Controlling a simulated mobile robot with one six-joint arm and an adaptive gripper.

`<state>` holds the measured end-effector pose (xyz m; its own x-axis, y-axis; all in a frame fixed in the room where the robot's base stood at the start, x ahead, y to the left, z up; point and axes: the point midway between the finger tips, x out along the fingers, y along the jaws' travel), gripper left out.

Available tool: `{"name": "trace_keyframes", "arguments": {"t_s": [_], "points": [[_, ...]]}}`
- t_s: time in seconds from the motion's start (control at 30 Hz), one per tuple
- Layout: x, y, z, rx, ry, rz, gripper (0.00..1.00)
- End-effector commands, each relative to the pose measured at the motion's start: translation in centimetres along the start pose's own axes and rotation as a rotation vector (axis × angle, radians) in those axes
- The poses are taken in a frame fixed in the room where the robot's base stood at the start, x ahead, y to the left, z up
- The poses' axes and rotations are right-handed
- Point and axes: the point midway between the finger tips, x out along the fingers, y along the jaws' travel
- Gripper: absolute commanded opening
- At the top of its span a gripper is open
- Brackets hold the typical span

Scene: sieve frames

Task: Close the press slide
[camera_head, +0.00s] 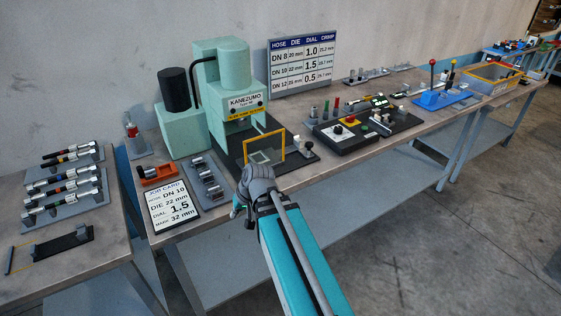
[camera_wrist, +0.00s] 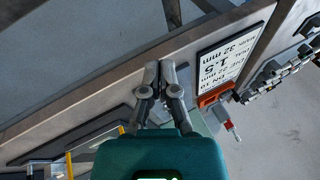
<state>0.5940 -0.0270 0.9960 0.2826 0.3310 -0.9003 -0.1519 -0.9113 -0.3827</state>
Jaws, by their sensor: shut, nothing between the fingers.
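The press (camera_head: 222,85) is a pale green machine labelled KANEZUMO on the left part of the bench. A yellow-framed clear panel (camera_head: 280,143) stands upright on its dark base plate (camera_head: 232,161), in front of the press body. Which part is the slide I cannot tell for sure. In the wrist view, part of the yellow frame (camera_wrist: 70,166) shows at the bottom left. My gripper (camera_wrist: 160,68) is shut and empty, with its fingers over the bench's front edge. In the head view, my gripper (camera_head: 243,200) is in front of the press, apart from the yellow frame.
A job card (camera_head: 171,205), an orange holder (camera_head: 160,174) and a grey die rack (camera_head: 206,180) lie left of my gripper. A dark control panel (camera_head: 367,130) stands to the right. A small knobbed block (camera_head: 307,148) sits right of the frame. Floor is open in front.

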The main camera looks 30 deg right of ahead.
Motion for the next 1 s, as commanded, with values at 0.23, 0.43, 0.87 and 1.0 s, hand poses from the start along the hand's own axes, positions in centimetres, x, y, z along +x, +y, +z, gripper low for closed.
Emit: {"name": "trace_keyframes", "arguments": {"t_s": [0.23, 0.43, 0.87, 1.0], "points": [[1.5, 4.4, -5.2, 0.221, 0.266, -0.28, 0.0], [-0.1, 9.4, -9.2, 0.419, 0.499, -0.482, 0.0], [-6.0, 22.9, -13.1, 0.817, 0.935, -0.809, 0.0], [-7.1, 24.9, -13.2, 0.873, 0.991, -0.851, 0.0]]}}
